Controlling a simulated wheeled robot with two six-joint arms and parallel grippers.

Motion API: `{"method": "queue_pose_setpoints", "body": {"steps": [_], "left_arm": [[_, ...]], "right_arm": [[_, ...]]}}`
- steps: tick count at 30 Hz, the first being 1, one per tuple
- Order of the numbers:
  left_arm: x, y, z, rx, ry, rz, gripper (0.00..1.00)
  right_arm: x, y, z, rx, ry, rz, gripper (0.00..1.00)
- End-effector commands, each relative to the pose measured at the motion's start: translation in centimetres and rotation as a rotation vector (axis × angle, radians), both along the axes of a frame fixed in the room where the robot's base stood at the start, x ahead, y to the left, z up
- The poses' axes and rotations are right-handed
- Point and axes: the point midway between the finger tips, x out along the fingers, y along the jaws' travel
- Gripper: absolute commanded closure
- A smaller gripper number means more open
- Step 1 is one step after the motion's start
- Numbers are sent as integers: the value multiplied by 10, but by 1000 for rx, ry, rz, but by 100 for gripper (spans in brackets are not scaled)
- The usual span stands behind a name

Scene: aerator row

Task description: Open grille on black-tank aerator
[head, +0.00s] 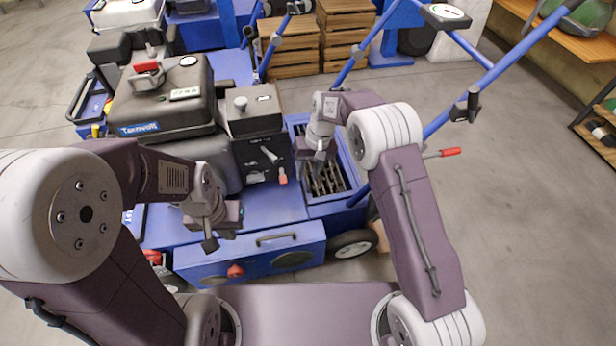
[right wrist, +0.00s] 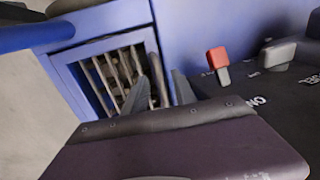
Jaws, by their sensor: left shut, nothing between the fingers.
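The aerator with the black tank (head: 165,105) stands in front of me on a blue body. Its grille (head: 333,184) is a set of dark bars inside a blue frame, right of the black control box (head: 254,110). The barred grille also shows in the right wrist view (right wrist: 104,80). My left gripper (head: 210,243) is shut and empty above the blue deck, near the front drawer-like panel.
A red-tipped lever (head: 281,174) stands left of the grille; a red switch shows in the right wrist view (right wrist: 217,62). Blue handlebars (head: 440,120) rise on the right. Wooden crates (head: 292,48) and other machines stand behind.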

Motion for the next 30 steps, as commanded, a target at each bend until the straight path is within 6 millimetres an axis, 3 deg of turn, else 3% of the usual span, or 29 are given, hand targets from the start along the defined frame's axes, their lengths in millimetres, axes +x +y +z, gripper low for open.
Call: {"method": "queue_pose_setpoints", "body": {"steps": [4, 8, 30], "left_arm": [[0, 0, 2, 0, 0, 0, 100], [0, 0, 2, 0, 0, 0, 100], [0, 0, 2, 0, 0, 0, 100]], "right_arm": [[0, 0, 2, 0, -1, 0, 68], [0, 0, 2, 0, -1, 0, 100], [0, 0, 2, 0, -1, 0, 100]]}}
